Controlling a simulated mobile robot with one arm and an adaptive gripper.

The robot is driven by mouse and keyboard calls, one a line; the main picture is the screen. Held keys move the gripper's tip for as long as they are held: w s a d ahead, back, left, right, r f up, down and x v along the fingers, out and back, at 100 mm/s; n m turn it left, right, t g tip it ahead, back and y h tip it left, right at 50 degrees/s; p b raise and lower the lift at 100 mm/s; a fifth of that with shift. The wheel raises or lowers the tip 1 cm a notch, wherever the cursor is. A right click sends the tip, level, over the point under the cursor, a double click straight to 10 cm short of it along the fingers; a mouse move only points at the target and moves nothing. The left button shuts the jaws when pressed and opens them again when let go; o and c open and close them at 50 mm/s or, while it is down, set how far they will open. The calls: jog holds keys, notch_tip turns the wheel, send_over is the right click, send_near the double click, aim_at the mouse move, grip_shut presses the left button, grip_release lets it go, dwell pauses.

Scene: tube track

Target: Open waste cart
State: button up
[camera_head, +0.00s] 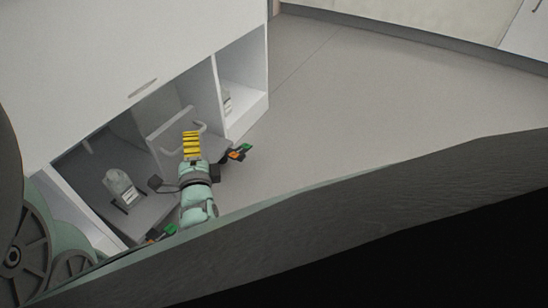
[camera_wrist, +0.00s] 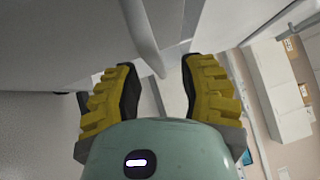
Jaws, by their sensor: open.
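The grey waste cart (camera_head: 168,131) stands in the lower bay of a white cabinet. Its upright front panel carries a light grey handle (camera_head: 202,126). My gripper (camera_head: 191,135), with yellow fingers, is at this handle and partly hides it. In the wrist view, the handle bar (camera_wrist: 142,38) comes down from the top and ends between the two open fingertips (camera_wrist: 157,72). A gap shows on the right side of the bar, so the fingers are not closed on it. I cannot tell whether the left finger touches it.
A grey bottle-like container (camera_head: 122,186) sits inside the bay at left. Another small one (camera_head: 228,101) stands in the right compartment.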

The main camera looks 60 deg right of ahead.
jog(key=shift+b+x, duration=0.4)
jog(key=shift+x, duration=0.65)
grip_shut()
jog(key=shift+s+f, duration=0.1)
